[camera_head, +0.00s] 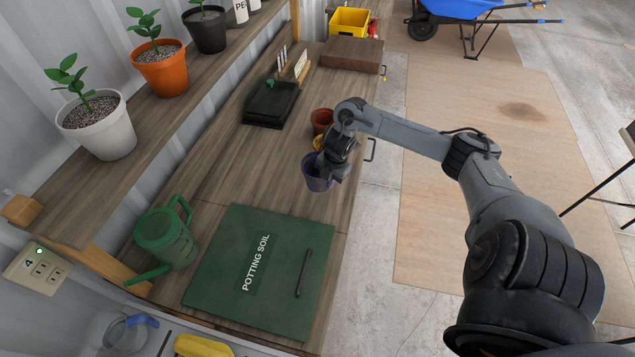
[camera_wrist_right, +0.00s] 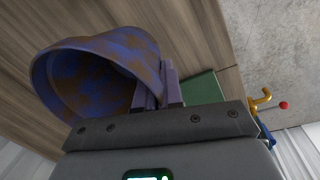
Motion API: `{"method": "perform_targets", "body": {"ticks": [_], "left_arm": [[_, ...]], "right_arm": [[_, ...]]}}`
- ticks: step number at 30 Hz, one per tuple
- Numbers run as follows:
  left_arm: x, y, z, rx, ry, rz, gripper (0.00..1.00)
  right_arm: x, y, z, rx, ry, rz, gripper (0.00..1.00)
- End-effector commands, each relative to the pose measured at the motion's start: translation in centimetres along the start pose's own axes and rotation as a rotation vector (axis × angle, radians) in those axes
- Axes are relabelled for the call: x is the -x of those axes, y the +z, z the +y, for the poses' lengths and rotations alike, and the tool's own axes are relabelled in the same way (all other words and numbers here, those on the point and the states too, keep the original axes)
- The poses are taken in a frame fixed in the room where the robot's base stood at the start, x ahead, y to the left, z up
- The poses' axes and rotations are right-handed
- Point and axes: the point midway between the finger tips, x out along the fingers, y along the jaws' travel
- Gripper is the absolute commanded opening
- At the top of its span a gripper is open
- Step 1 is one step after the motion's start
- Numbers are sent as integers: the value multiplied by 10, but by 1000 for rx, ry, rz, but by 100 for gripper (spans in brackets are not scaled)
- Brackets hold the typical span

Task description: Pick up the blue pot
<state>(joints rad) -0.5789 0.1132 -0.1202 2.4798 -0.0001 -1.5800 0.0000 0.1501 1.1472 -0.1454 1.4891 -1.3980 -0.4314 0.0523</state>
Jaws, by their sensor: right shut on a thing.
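The blue pot (camera_head: 314,182) is at the right edge of the wooden bench, and my right gripper (camera_head: 327,170) is at its right side. In the right wrist view the pot (camera_wrist_right: 85,75) is blue with brown patches, its open mouth facing left. The right gripper's fingers (camera_wrist_right: 168,88) are shut on its wall. I cannot tell whether the pot touches the bench. My left gripper is not in view.
A red-brown pot (camera_head: 321,119) and a yellow thing (camera_head: 318,142) stand just behind. A green potting soil box (camera_head: 218,270) lies in front, with a green watering can (camera_head: 165,238) to its left. A black tray (camera_head: 270,103) is further back.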

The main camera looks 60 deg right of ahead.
Motion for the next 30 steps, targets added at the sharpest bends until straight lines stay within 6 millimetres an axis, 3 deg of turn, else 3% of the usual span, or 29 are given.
{"method": "perform_targets", "body": {"ticks": [3,9,30], "left_arm": [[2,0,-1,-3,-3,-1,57],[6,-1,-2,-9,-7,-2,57],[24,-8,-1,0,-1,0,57]], "right_arm": [[13,8,-18,3,-5,-7,0],[28,15,-35,-2,-5,-5,0],[49,22,-57,-1,0,1,0]]}}
